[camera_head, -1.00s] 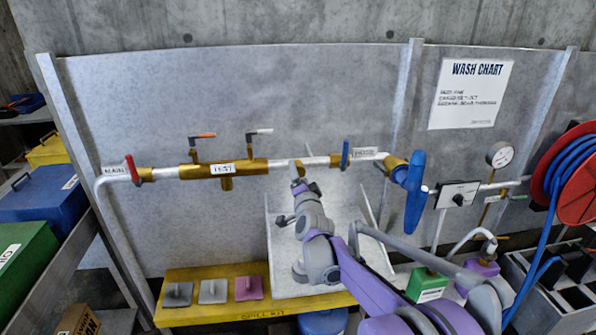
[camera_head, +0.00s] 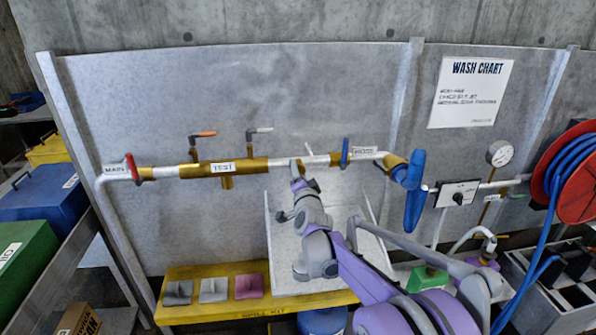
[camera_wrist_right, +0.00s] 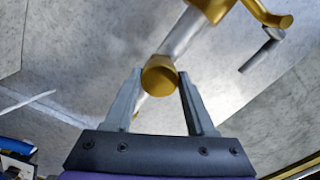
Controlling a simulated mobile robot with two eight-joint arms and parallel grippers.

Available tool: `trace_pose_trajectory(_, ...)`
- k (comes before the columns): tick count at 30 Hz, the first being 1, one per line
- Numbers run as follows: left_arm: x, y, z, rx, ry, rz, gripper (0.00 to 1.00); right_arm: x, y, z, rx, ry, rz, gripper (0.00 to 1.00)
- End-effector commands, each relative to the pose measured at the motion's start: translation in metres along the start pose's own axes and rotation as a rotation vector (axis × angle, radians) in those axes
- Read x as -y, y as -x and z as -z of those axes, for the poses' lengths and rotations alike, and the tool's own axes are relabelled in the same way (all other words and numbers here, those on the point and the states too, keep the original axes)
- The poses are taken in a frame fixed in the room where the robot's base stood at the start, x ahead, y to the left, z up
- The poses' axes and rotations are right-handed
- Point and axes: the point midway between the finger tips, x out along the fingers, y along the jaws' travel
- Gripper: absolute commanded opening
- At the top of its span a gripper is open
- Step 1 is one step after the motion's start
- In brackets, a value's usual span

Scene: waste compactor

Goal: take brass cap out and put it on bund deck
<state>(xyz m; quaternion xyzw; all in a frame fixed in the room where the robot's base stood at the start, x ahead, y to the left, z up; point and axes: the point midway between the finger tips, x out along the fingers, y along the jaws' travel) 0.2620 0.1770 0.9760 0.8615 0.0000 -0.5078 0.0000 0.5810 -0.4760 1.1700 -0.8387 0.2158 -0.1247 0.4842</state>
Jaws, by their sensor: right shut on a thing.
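My right gripper (camera_head: 297,172) is raised to the horizontal pipe, just right of the brass TEST fitting (camera_head: 224,168). In the right wrist view my right gripper (camera_wrist_right: 161,78) has its fingers on both sides of the brass cap (camera_wrist_right: 160,76), shut on it. The cap's round end faces the camera. A silver pipe runs behind it, so I cannot tell whether the cap is clear of the pipe. The yellow deck (camera_head: 215,315), marked SPILL KIT, is low in front of the wall; I take it as the bund deck. My left gripper is not in view.
Two grey pads and a pink pad (camera_head: 249,286) lie on the yellow deck. A pale tray (camera_head: 280,270) stands behind my right arm. A blue-handled valve (camera_head: 414,190) and a red hose reel (camera_head: 578,190) are on the right. Bins stand at left.

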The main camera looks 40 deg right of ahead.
Motion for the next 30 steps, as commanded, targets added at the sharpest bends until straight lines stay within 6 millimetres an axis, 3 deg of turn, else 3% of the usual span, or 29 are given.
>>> trace_pose_trajectory(1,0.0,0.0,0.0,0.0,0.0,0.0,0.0,0.0,0.0,0.0,0.0,0.0,0.0,0.41)
trace_pose_trajectory(8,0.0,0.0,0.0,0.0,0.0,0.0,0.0,0.0,0.0,0.0,0.0,0.0,0.0,0.0)
trace_pose_trajectory(14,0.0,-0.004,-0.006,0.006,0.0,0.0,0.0,-0.002,0.001,-0.001,0.001,0.053,-0.001,0.0)
trace_pose_trajectory(30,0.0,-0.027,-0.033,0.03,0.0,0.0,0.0,-0.001,0.0,-0.001,0.001,0.446,0.0,0.0)
